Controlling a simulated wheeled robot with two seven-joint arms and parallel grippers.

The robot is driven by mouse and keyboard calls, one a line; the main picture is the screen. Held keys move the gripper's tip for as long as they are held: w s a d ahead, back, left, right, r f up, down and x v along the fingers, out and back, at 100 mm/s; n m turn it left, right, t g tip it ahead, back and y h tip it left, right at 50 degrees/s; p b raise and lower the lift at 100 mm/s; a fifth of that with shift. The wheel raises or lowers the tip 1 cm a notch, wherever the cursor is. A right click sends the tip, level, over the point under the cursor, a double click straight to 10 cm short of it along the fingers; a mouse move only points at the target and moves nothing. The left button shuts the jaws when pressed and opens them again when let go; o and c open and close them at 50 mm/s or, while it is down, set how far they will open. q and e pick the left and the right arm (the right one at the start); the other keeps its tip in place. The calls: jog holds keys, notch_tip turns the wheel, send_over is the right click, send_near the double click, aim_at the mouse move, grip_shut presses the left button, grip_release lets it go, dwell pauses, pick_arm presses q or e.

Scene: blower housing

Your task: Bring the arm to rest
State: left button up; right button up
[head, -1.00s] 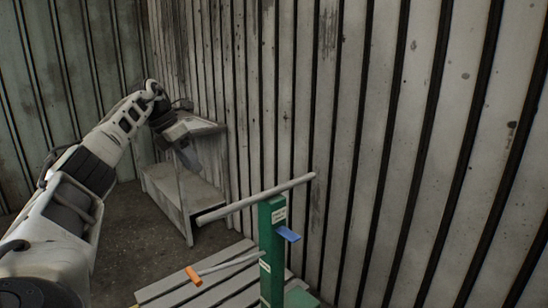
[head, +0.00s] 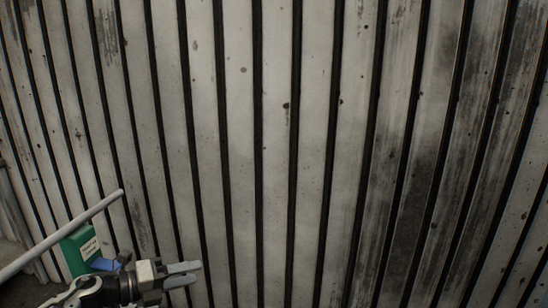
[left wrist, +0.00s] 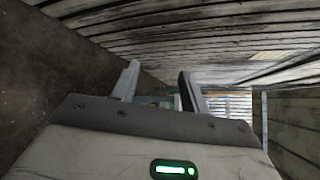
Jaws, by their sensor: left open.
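My left gripper (head: 194,274) shows low at the left of the head view, its fingers pointing right. Its jaws are open, with nothing seen between them. In the left wrist view the two fingers of my left gripper (left wrist: 158,84) stand apart beyond the grey palm, with a green light on the housing. Only the front part of my left arm shows in the head view. My right gripper is not in view.
A green post (head: 79,250) with a white label and a blue lever (head: 106,264) stands at the lower left. A long grey bar (head: 60,236) slants across its top. A stained ribbed wall (head: 270,130) fills most of the view.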

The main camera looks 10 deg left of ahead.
pick_arm(q)
jog(key=s+d+f+n+t+y, duration=0.1)
jog(key=s+d+f+n+t, duration=0.45)
jog(key=n, duration=0.45)
jog(key=s+d+f+n+g+y, duration=0.2)
jog(key=s+f+n+y, duration=0.2)
jog(key=s+n, duration=0.6)
jog(key=s+d+f+n+g+y, duration=0.2)
jog(key=s+f+n, duration=0.4)
jog(key=s+n, duration=0.4)
jog(key=shift+s+f+g+y, duration=0.35)
jog(key=shift+g+y, duration=0.3)
jog(key=shift+y, duration=0.55)
